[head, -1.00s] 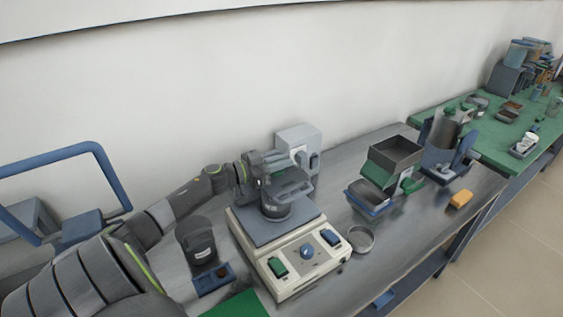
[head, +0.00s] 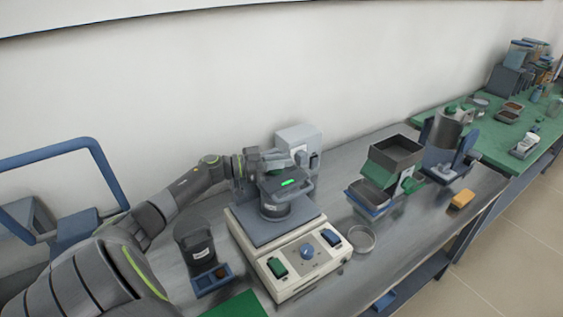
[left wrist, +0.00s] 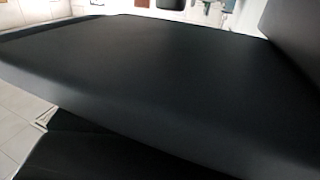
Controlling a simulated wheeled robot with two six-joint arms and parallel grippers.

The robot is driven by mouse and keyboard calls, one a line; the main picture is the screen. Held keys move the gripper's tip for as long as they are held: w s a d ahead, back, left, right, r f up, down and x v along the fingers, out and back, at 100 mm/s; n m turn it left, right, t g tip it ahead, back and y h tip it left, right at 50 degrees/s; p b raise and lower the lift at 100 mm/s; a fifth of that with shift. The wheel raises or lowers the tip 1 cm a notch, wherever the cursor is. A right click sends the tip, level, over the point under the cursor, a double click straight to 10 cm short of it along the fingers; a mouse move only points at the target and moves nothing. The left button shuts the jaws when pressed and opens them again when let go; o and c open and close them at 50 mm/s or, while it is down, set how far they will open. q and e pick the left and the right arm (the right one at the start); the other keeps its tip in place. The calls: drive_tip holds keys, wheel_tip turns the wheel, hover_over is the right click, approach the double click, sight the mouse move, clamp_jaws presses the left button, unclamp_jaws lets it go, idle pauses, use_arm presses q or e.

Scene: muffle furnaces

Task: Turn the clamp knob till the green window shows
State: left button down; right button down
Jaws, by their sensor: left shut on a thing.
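The clamp machine has a pale base (head: 294,274) with a grey plate on top. On the plate stands a dark round pot (head: 274,206) under a dark clamp head. A bright green window (head: 291,183) shows on the clamp head. My left gripper (head: 276,160) is at the top of the clamp head, shut on the clamp knob, which is mostly hidden by the gripper. In the left wrist view a dark, close surface fills most of the picture and the knob cannot be made out. My right gripper is not in view.
The base front carries a blue dial (head: 307,251) and green and blue switches. A shallow round dish (head: 361,239) and an open dark box (head: 392,158) stand right. A yellow block (head: 462,199) lies near the bench edge.

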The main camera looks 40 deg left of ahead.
use_arm(q)
drive_tip(key=c, duration=1.4)
unclamp_jaws()
drive_tip(key=shift+c, duration=0.2)
drive_tip(key=b+v, duration=0.2)
drive_tip(key=v, duration=0.4)
drive_tip(key=shift+s+a+f, duration=0.15)
drive_tip(key=shift+s+a, duration=0.3)
drive_tip(key=shift+s, duration=0.15)
